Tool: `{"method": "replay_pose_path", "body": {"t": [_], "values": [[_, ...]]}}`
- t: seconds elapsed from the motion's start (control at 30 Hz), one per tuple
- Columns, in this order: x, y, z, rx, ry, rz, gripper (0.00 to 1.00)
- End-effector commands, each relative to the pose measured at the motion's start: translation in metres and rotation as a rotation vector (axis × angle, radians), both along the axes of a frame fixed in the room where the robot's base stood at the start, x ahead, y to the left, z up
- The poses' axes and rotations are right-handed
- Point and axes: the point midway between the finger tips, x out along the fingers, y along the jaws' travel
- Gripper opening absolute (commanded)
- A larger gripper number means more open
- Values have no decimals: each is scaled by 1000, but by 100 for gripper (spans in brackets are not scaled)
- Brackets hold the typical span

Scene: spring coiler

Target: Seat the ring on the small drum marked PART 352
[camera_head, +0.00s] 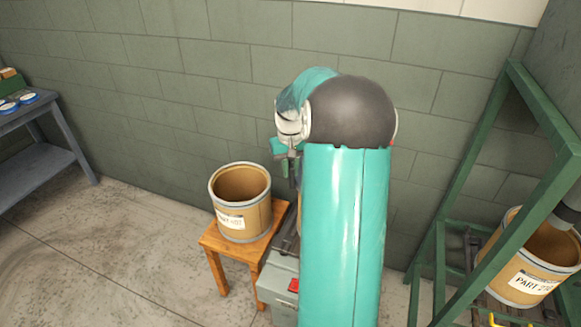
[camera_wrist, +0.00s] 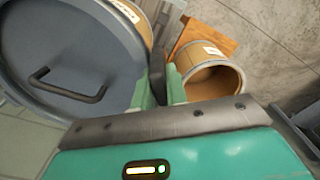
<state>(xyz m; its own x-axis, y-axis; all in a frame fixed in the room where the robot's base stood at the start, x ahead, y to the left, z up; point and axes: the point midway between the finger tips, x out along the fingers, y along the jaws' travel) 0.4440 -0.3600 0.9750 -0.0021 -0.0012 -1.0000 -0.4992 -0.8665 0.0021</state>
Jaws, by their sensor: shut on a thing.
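In the wrist view a drum with a blue-grey lid (camera_wrist: 75,65) and a dark bar handle (camera_wrist: 68,88) fills the left side. My gripper (camera_wrist: 158,85) is at the ring's right edge, shut, apparently on the ring; the contact is partly hidden. I cannot tell whether the ring is fully down on the drum. The drum's label is cut off, so I cannot read PART 352. In the head view my gripper (camera_head: 291,170) points down beside my teal arm, which hides most of this drum.
An open drum (camera_head: 240,200) stands on a wooden stool (camera_head: 215,244) just left of my gripper. A grey machine with a red button (camera_head: 293,285) is below my arm. A green rack (camera_head: 440,260) with another drum (camera_head: 530,262) is at right. A bench (camera_head: 30,115) is at far left.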

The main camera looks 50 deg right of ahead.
Motion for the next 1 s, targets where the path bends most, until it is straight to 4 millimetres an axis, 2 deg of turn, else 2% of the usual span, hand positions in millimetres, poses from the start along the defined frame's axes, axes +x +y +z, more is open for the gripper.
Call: {"method": "replay_pose_path", "body": {"t": [1.0], "values": [[1,0,-8,-1,-2,1,0]]}}
